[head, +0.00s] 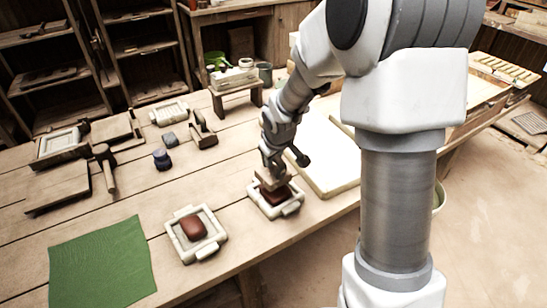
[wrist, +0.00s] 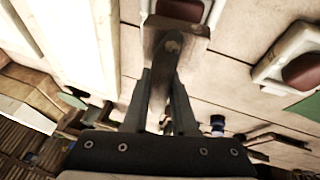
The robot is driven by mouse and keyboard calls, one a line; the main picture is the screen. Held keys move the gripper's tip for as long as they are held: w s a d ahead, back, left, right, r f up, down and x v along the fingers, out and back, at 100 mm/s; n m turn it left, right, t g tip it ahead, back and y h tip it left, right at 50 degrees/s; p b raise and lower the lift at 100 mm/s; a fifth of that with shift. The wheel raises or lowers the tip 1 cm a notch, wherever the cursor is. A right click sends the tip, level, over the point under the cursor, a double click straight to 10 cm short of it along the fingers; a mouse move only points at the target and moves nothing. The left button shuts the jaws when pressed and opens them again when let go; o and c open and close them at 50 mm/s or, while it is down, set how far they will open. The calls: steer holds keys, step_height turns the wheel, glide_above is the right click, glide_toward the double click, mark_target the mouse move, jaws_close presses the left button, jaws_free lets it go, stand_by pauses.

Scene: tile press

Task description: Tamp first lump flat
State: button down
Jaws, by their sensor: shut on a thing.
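My gripper (head: 270,163) is shut on a wooden tamper (head: 270,181), whose flat block also shows in the wrist view (wrist: 172,42). The tamper is over the right white mould (head: 291,209). A red-brown clay lump (head: 284,195) is in that mould, mostly hidden under the block; its edge shows in the wrist view (wrist: 180,9). I cannot tell whether the block touches the clay. A second white mould (head: 206,249), to the left, holds a rounded clay lump (head: 192,228).
A green cloth (head: 102,263) lies at the front left. A mallet (head: 106,168), a dark blue jar (head: 161,159) and wooden boards (head: 57,187) stand farther back. A pale board (head: 325,155) lies right of my gripper. Bare table lies between the cloth and the moulds.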

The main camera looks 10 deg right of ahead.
mark_target(276, 171)
step_height(276, 171, down, 6)
steer(key=b, duration=0.4)
steer(key=shift+r, duration=0.15)
step_height(276, 171, up, 7)
steer(key=p, duration=0.6)
steer(key=shift+r, duration=0.1)
steer(key=shift+w+d+f+b, duration=0.3)
steer(key=shift+d+f, duration=0.1)
steer(key=shift+f, duration=0.2)
step_height(276, 171, down, 6)
steer(key=b, duration=0.5)
steer(key=shift+s+f, duration=0.15)
steer(key=shift+f, duration=0.05)
step_height(276, 171, up, 6)
steer(key=p, duration=0.4)
